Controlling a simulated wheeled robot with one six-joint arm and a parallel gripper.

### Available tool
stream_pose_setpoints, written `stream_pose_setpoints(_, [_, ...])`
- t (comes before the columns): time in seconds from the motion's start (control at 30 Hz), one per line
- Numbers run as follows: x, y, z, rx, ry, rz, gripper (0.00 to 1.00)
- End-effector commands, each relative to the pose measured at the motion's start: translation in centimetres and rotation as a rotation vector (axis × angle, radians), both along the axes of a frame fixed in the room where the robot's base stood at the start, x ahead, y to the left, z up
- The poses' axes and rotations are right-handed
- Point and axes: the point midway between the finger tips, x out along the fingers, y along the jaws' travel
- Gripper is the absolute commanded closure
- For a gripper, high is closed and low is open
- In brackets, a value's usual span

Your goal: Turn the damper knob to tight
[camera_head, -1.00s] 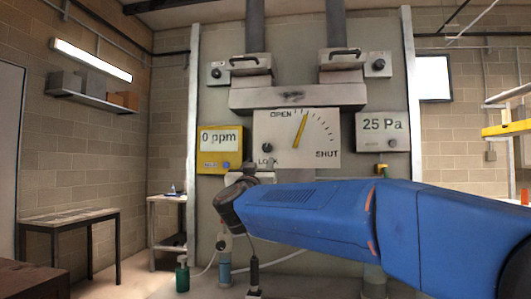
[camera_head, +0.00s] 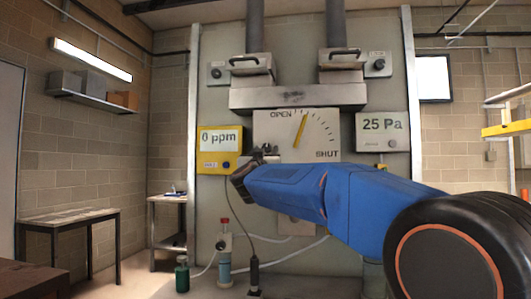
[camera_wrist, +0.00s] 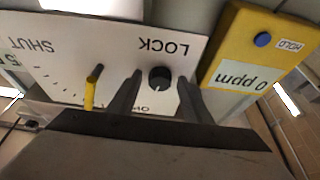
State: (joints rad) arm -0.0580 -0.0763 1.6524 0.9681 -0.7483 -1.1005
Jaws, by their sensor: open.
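The black round damper knob (camera_wrist: 159,78) sits beside the word LOCK on a white dial plate (camera_head: 323,132). It has a small white mark. In the wrist view the plate appears upside down, and the knob shows between the two dark fingers of my gripper (camera_head: 265,152). My gripper is open, with one finger on each side of the knob; I cannot tell if either touches it. In the head view my gripper hides the knob. A yellow pointer lever (camera_head: 300,129) on the plate points up, near OPEN, away from SHUT.
A yellow meter (camera_head: 220,150) reading 0 ppm is close left of my gripper. A gauge (camera_head: 383,131) reading 25 Pa is to the right. A metal box with handles (camera_head: 250,65) is above. A green bottle (camera_head: 182,275) stands low at left.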

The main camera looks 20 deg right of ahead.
Motion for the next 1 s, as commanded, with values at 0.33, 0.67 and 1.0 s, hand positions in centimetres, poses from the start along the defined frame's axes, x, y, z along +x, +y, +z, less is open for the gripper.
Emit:
stream_pose_setpoints(0.33, [-0.02, 0.03, 0.00, 0.000, 0.000, 0.000, 0.96])
stream_pose_setpoints(0.67, [0.04, 0.12, 0.00, 0.030, -0.020, 0.000, 0.96])
stream_pose_setpoints(1.0, [0.23, 0.42, 0.09, 0.209, -0.142, 0.001, 0.96])
